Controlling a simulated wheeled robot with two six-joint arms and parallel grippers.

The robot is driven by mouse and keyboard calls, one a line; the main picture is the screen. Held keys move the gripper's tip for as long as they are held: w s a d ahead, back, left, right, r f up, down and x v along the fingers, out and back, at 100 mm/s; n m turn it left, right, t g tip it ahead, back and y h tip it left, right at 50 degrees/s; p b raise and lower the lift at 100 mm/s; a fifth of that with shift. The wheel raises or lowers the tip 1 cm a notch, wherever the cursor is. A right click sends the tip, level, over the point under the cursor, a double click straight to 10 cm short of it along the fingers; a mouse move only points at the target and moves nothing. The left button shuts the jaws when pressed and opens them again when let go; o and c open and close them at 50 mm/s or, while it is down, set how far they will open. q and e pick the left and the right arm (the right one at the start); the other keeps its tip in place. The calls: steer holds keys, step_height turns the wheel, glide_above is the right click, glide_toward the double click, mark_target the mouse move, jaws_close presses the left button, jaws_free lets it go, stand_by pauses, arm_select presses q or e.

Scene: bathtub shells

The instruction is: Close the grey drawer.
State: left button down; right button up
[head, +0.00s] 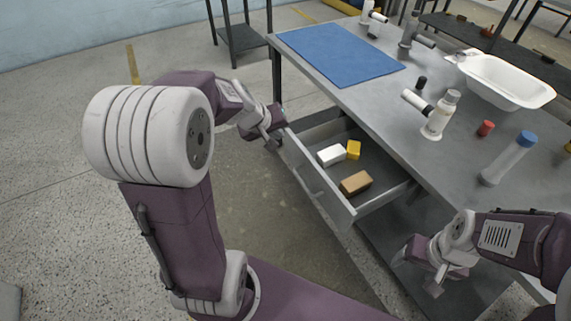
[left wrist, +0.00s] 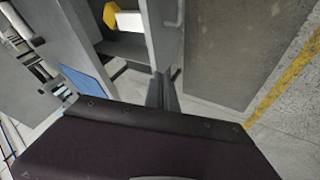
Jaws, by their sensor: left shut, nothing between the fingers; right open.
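The grey drawer (head: 316,182) is pulled out from under the grey worktable. A white block (head: 331,155), a yellow block (head: 353,149) and a brown block (head: 356,183) lie inside it. My left gripper (head: 270,140) is shut and empty at the far end of the drawer front. In the left wrist view its fingers (left wrist: 161,92) are close to the drawer front (left wrist: 166,45); I cannot tell whether they touch. A handle (left wrist: 177,12) shows on the front's outer face. My right gripper (head: 419,273) is open and empty below the table's near side.
On the worktable (head: 385,98) are a blue mat (head: 338,54), a white tub shell (head: 505,82), a white dispenser bottle (head: 440,115), a blue-capped bottle (head: 508,158) and a red cap (head: 486,128). A lower shelf (head: 385,235) lies under the drawer. The floor left of the drawer is clear.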

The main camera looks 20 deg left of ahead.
arm_select(q)
steer(key=a+f+n+y+b, duration=0.1)
steer(key=a+f+n+b, duration=0.1)
steer(key=a+f+b, duration=0.4)
steer(key=w+d+f+p, duration=0.1)
steer(key=w+d+f, duration=0.2)
steer(key=w+f, duration=0.5)
steer(key=shift+w+f, duration=0.2)
steer(key=shift+w, duration=0.25)
arm_select(e)
step_height(320, 180, down, 8)
steer(key=shift+w+f, duration=0.15)
steer(key=shift+f, duration=0.05)
arm_select(q)
steer(key=shift+d, duration=0.1)
arm_select(e)
steer(key=shift+d, duration=0.1)
